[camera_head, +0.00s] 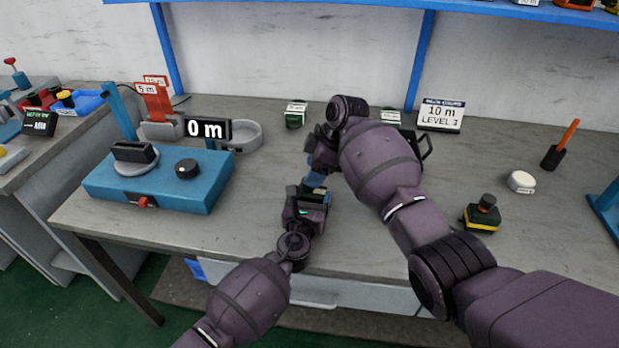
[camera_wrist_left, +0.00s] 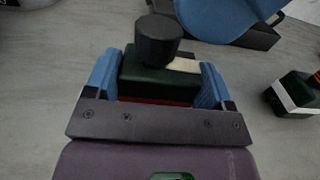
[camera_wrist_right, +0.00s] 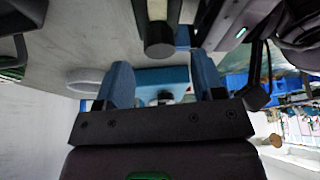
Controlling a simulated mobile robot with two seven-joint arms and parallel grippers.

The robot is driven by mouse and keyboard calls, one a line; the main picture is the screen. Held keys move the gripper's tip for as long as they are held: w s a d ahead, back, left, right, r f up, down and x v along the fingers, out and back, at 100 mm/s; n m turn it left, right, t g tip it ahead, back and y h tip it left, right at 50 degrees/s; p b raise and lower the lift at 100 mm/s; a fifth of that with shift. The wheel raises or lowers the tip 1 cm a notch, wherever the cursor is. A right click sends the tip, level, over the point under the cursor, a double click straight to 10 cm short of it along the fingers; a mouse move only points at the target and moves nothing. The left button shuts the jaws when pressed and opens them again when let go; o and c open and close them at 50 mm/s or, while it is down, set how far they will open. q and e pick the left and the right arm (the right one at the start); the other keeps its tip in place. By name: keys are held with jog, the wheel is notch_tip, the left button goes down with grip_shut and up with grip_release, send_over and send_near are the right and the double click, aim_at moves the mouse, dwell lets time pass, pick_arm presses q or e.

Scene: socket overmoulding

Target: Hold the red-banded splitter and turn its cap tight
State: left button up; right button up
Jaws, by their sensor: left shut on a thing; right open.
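The red-banded splitter (camera_wrist_left: 155,84) is a dark green block with a red band low on its side, upright in the left wrist view. Its black round cap (camera_wrist_left: 158,40) stands on top; whether it is tight cannot be told. My left gripper (camera_head: 310,194) is shut on the block, a blue finger at each side. My right gripper (camera_head: 316,172) is just beyond it; one blue finger (camera_wrist_left: 225,18) shows behind the cap. In the right wrist view its fingers are apart, and a black cylinder, seemingly the cap (camera_wrist_right: 159,40), shows ahead of them. The arms hide most of the splitter in the head view.
A blue tester (camera_head: 160,183) with a "0 m" display stands at the left of the grey bench. A white-banded block (camera_wrist_left: 297,95) is nearby.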

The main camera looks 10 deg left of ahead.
jog(key=shift+x, duration=1.7)
jog(key=shift+c, duration=0.3)
jog(key=c, duration=0.9)
jog(key=shift+m, duration=0.3)
jog(key=m+t, duration=0.1)
jog(key=m, duration=0.2)
jog(key=shift+m+t, duration=0.4)
pick_arm(q)
jog(key=shift+a+f, duration=0.1)
pick_arm(e)
jog(key=shift+r+m+t+h, duration=0.1)
jog(key=shift+m+t+h, duration=0.25)
jog(key=shift+m, duration=0.65)
jog(key=shift+a, duration=0.1)
